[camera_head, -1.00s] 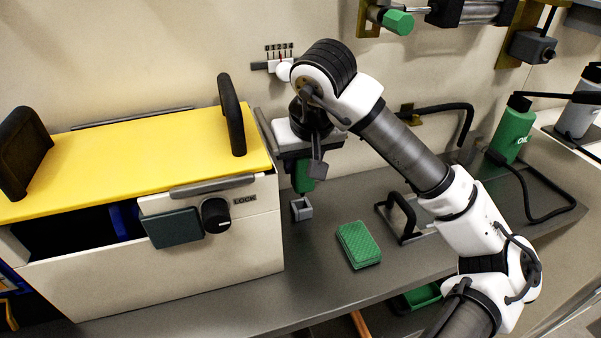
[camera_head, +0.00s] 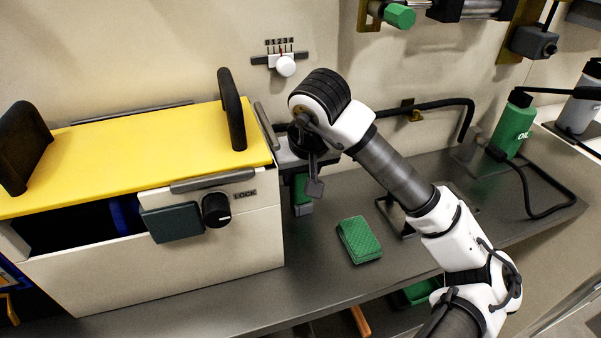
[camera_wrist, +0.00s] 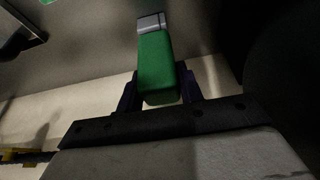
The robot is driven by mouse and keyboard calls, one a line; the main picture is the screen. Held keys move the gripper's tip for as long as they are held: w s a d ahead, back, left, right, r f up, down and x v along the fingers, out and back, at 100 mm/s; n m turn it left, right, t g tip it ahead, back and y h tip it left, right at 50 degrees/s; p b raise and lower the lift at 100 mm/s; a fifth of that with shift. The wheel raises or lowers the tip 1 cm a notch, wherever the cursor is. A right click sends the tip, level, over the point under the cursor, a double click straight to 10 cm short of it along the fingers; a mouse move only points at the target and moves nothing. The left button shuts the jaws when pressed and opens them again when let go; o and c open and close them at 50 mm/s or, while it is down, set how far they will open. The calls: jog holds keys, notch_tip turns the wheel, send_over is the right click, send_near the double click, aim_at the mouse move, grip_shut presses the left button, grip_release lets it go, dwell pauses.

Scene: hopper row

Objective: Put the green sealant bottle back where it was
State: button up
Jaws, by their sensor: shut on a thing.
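The green sealant bottle (camera_wrist: 157,65) is between the two dark fingers of my gripper (camera_wrist: 158,88) in the wrist view, and the fingers are shut on it. In the head view the bottle (camera_head: 300,188) hangs upright below my wrist, just right of the yellow-topped box. Its lower end meets a small grey square holder (camera_head: 303,209) on the bench. The grey holder also shows at the bottle's far end in the wrist view (camera_wrist: 151,22). I cannot tell how deep the bottle sits in it.
The yellow-topped box (camera_head: 120,150) with black handles and a knob stands close on the left. A green sponge-like block (camera_head: 359,240) lies on the bench to the right. A green oil bottle (camera_head: 513,128) and a black hose (camera_head: 545,215) are farther right. The front bench is clear.

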jog(key=shift+f, duration=0.15)
jog(key=o, duration=1)
jog(key=shift+o, duration=0.2)
jog(key=shift+r+p, duration=0.6)
jog(key=shift+p, duration=0.15)
jog(key=b+v, duration=0.1)
jog(key=v, duration=1)
jog(key=shift+s+r, duration=0.2)
jog(key=shift+r, duration=0.1)
